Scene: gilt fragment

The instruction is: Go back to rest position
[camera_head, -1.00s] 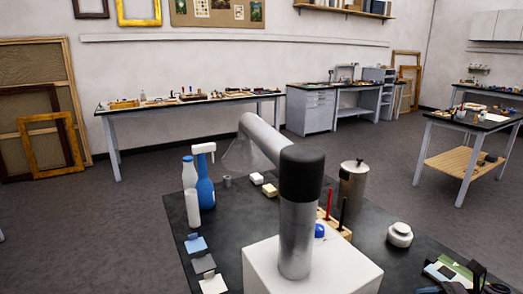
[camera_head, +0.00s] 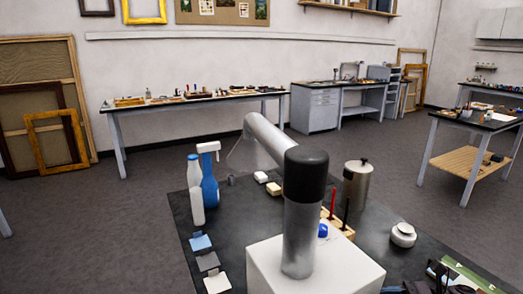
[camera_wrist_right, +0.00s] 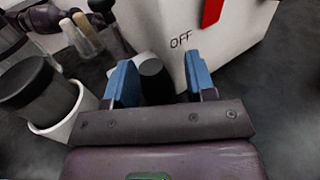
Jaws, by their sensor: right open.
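My right gripper (camera_wrist_right: 160,80) shows in the right wrist view with its two blue fingers apart. No object is visibly gripped between them. A white box (camera_wrist_right: 238,45) marked OFF, with a red switch (camera_wrist_right: 212,12), is just beyond the fingers; I cannot tell if they touch it. A white-rimmed cylinder (camera_wrist_right: 152,68) shows behind the gap between the fingers. In the head view a white box (camera_head: 318,270) stands on the dark table, with a grey jointed tube (camera_head: 299,235) rising in front of or from it. My left gripper is not in view.
The dark table (camera_head: 240,215) holds a blue spray bottle (camera_head: 209,185), a white bottle (camera_head: 194,175), a metal canister (camera_head: 356,185), a white jar (camera_head: 403,235) and small cards (camera_head: 208,262). In the wrist view a dark cylinder in a white cup (camera_wrist_right: 62,115) is left of the gripper.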

